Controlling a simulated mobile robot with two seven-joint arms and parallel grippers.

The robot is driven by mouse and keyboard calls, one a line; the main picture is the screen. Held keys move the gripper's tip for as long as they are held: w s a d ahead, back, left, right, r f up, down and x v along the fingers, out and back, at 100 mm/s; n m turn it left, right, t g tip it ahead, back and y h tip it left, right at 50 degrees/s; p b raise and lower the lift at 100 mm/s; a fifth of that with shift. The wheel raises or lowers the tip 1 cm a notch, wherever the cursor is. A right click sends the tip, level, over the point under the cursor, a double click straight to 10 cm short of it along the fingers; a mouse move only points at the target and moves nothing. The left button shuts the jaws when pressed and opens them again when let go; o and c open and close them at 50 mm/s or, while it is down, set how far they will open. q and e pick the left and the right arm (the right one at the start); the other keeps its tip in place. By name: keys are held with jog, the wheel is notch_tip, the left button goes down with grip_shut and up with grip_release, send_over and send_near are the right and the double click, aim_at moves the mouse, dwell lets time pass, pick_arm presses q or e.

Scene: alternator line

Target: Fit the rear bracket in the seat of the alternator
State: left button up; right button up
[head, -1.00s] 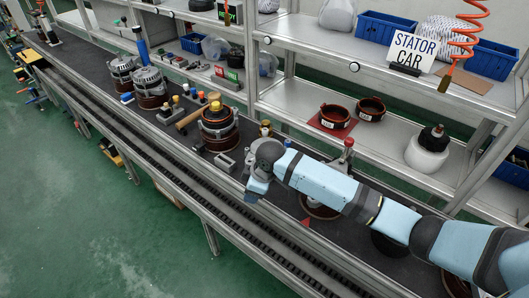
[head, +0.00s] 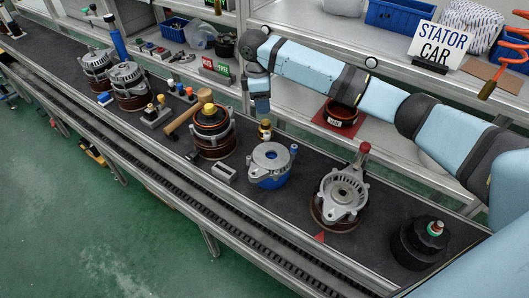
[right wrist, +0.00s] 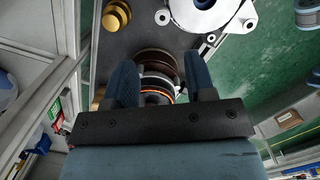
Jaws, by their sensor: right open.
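A silver bracket casting (head: 270,157) with a dark centre hole sits on a blue support at the middle of the dark bench; its edge shows in the right wrist view (right wrist: 215,14). To its left stands an alternator (head: 212,128) with a brown base, silver casting and yellow top; the right wrist view shows its stacked rings (right wrist: 157,85) between and beyond the fingers. Another silver casting (head: 342,192) sits on a brown base to the right. I cannot tell for sure which casting is the rear bracket. My right gripper (head: 260,104) is open, empty and raised behind the alternator and bracket. My left gripper is out of view.
A brass part (head: 264,130) stands close below my right gripper. A wooden-handled mallet (head: 185,118), a grey block (head: 224,173) and a black round part (head: 420,243) are on the bench. Shelves run behind; a brown ring (head: 341,113) sits on a red mat there.

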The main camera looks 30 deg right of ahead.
send_over(268, 139)
jog(key=w, duration=0.1)
notch_tip(268, 139, down, 6)
jog(key=shift+d+f, duration=0.15)
jog(key=shift+f, duration=2.85)
grip_shut()
